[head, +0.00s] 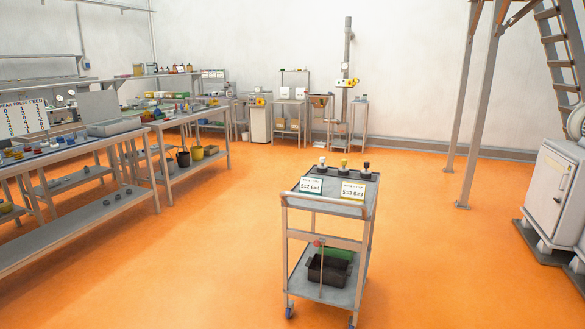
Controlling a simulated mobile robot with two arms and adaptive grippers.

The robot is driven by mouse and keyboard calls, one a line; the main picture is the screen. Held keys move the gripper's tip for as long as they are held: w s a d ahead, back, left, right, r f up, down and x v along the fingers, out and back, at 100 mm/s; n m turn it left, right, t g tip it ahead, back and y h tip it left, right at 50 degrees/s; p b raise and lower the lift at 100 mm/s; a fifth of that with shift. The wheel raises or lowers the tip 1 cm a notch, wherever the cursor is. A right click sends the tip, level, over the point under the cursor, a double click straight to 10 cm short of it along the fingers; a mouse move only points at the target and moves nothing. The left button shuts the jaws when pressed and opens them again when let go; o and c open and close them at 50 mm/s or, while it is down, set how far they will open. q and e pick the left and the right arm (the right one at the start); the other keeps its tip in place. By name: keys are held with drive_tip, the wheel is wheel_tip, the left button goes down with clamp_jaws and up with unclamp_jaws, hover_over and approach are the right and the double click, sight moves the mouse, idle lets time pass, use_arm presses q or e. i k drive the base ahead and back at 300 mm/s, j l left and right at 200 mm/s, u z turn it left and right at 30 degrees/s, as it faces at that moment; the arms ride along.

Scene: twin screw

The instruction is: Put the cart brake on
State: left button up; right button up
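A grey metal cart (345,209) stands on the orange floor ahead of me, a little right of the middle, with its push handle (325,205) towards me. A small red knob (318,243) sits below the handle, by a thin upright rod; it may be the brake control, but I cannot tell whether the brake is on. Blue-hubbed casters (289,312) show under the cart. Neither of my grippers is in view.
The cart's top carries two label cards (353,190) and several knobbed pieces (344,167); a dark bin (328,270) is on its lower shelf. Workbenches (75,155) line the left. A white cabinet (553,187) and steel post (480,105) are right. Floor around the cart is clear.

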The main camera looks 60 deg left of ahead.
sight(317, 243)
drive_tip(key=u, duration=1.75)
